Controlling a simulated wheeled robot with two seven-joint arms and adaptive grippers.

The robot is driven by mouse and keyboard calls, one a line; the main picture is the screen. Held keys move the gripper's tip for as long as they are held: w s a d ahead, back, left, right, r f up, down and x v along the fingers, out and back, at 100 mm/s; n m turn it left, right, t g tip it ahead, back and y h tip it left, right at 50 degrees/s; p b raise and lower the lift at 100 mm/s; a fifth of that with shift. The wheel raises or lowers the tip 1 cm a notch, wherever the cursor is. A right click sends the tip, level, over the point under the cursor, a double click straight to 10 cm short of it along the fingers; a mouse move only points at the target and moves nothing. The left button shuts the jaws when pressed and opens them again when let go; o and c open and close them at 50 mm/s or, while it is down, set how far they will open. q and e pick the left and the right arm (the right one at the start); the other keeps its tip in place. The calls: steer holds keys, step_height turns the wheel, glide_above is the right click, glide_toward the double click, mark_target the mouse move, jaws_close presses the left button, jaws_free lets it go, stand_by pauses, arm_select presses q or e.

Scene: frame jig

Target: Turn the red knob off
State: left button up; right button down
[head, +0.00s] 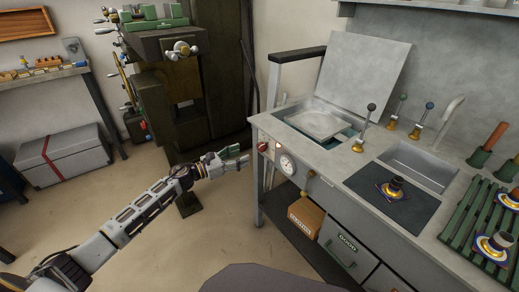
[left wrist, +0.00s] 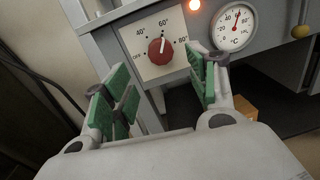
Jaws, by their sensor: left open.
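The red knob (left wrist: 160,51) sits on a white dial plate (left wrist: 150,28) marked OFF, 40, 60 and 80. Its white pointer line points up, close to the 60 mark. In the head view the knob (head: 263,147) is small on the front left of the metal bench. My left gripper (head: 238,161) is open and empty, just left of the bench front. In the left wrist view its green-padded fingers (left wrist: 165,88) are spread below and to either side of the knob, not touching it. My right gripper is not in view.
A lit indicator lamp (left wrist: 194,5) and a round gauge (left wrist: 235,26) are right of the dial. A yellow knob (left wrist: 300,31) is farther right. A cardboard box (head: 305,217) sits on the shelf below. Open floor lies left of the bench.

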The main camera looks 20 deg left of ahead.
mark_target(259, 148)
arm_select(q)
steer(key=shift+b+x, duration=0.35)
steer(key=shift+x, duration=4.45)
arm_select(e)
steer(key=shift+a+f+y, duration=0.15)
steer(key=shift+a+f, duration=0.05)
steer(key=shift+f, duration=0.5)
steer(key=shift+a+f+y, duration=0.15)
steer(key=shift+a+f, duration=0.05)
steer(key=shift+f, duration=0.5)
arm_select(q)
steer(key=c, duration=1)
steer(key=shift+c, duration=0.2)
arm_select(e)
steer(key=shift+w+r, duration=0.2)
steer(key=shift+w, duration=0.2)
